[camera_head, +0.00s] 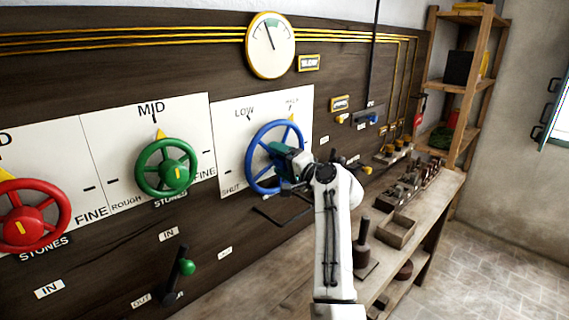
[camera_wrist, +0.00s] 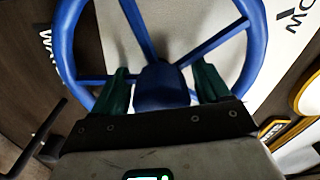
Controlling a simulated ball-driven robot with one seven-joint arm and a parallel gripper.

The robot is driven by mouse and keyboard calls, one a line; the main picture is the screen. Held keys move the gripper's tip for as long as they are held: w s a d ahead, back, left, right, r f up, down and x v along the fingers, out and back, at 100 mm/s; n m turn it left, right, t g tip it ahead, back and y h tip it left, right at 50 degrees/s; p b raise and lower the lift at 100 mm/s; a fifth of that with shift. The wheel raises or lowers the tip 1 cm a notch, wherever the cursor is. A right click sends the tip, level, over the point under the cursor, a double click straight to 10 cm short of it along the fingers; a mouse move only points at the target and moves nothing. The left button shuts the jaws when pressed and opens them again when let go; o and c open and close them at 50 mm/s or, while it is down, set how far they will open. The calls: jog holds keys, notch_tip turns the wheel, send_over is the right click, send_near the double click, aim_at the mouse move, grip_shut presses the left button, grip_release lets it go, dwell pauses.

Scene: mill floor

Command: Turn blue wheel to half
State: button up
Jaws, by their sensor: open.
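The blue wheel (camera_head: 251,152) is mounted on a white plate (camera_head: 226,122) marked SHUT, LOW and what looks like HALF. A yellow pointer (camera_head: 291,118) shows at its upper right, just below the blurred HALF label. My gripper (camera_head: 288,160) is at the wheel's middle and hides part of its right side. In the wrist view, the blue wheel (camera_wrist: 64,45) fills the upper part. My open gripper's (camera_wrist: 163,86) two green fingers stand on either side of the blue hub (camera_wrist: 160,82), with spokes passing near them. Contact with the hub cannot be told.
A green wheel (camera_head: 141,170) and a red wheel (camera_head: 62,212) are to the left on the same board. A dial gauge (camera_head: 270,45) is above. A green-knobbed lever (camera_head: 187,267) is below. A wooden bench (camera_head: 250,294) with small items runs along the right.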

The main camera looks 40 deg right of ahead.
jog(key=s+b, duration=0.2)
jog(key=s, duration=0.8)
jog(key=shift+s+d+f, duration=0.15)
jog(key=shift+s, duration=0.25)
